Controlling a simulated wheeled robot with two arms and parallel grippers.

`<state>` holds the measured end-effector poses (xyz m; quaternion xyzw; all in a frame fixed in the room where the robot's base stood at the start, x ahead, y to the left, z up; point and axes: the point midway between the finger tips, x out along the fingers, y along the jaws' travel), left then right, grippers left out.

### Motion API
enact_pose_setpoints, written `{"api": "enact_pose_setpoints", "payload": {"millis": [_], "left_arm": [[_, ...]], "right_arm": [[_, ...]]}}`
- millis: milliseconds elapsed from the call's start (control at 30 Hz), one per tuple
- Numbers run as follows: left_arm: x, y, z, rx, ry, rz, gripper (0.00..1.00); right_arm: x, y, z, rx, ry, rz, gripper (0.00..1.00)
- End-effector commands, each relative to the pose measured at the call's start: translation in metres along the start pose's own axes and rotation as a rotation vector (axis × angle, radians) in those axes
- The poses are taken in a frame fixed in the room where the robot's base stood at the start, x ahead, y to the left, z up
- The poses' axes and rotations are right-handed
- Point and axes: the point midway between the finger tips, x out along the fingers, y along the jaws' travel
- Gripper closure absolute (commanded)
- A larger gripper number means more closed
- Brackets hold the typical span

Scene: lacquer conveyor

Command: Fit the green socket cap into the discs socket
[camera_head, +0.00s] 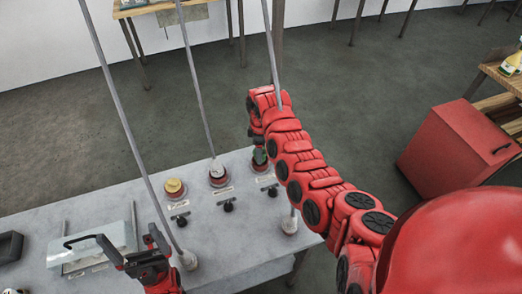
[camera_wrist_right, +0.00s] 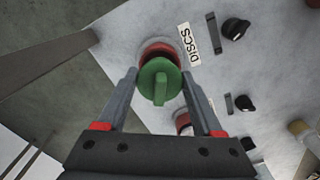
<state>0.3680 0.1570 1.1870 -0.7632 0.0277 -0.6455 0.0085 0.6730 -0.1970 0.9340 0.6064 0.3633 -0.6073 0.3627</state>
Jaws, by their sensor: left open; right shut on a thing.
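The green socket cap (camera_wrist_right: 160,82) has a raised bar handle and is held between the fingertips of my right gripper (camera_wrist_right: 160,88). In the right wrist view it overlaps the red ring of the discs socket (camera_wrist_right: 158,50), beside the "DISCS" label (camera_wrist_right: 189,45). I cannot tell whether the cap is seated or just above the ring. In the head view the green cap (camera_head: 259,156) shows below my right gripper (camera_head: 258,142), at the panel's far right socket. My left gripper (camera_head: 135,248) is open and empty near the table's front.
Two more red sockets stand in the row: one with a yellow cap (camera_head: 174,187) and a middle one with a grey top (camera_head: 218,171). Black knobs (camera_head: 228,206) sit in front. Thin grey poles rise from the table (camera_head: 215,240). A clear stand (camera_head: 98,242) is at left.

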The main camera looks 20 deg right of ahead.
Motion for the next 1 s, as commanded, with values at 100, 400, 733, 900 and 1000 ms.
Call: {"api": "enact_pose_setpoints", "payload": {"millis": [100, 400, 733, 900, 1000], "left_arm": [[-0.002, 0.0, 0.0, 0.0, 0.0, 0.0, 0.0], [-0.005, 0.0, 0.001, 0.0, 0.0, 0.0, 0.0], [-0.009, 0.001, 0.002, 0.0, 0.0, 0.0, 0.0], [-0.011, 0.001, 0.002, 0.0, 0.0, 0.0, 0.0], [-0.011, 0.001, 0.002, 0.0, 0.0, 0.0, 0.0]], "right_arm": [[0.004, 0.0, 0.0, 0.0, 0.0, -0.001, 0.86], [0.011, 0.0, 0.0, 0.0, 0.0, 0.0, 0.86], [0.02, 0.0, 0.0, 0.0, 0.0, 0.0, 0.86], [0.024, 0.0, 0.0, 0.0, 0.001, 0.0, 0.86], [0.024, 0.0, 0.0, 0.0, 0.001, 0.001, 0.25]]}}
